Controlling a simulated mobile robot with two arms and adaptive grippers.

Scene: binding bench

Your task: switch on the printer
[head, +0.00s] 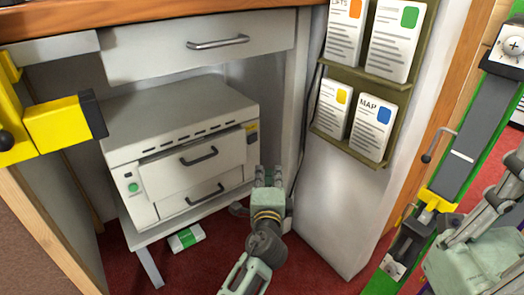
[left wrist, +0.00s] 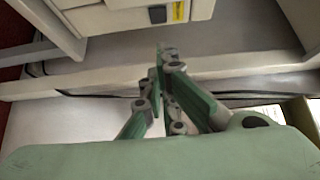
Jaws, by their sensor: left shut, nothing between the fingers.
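The printer (head: 190,145) is a pale grey box on a low shelf under the bench, with two dark-handled drawers on its front. My left gripper (head: 268,173) is shut and empty, off the printer's right front corner and well away from the green button. In the left wrist view its fingertips (left wrist: 166,50) are together below the label; the button is not visible there.
A bench drawer (head: 200,45) overhangs the printer. A green and white packet (head: 186,238) lies by the shelf. A yellow block with a black end (head: 60,122) juts in at left. A leaflet rack (head: 362,78) hangs at right. A green-edged rail (head: 465,135) stands further right.

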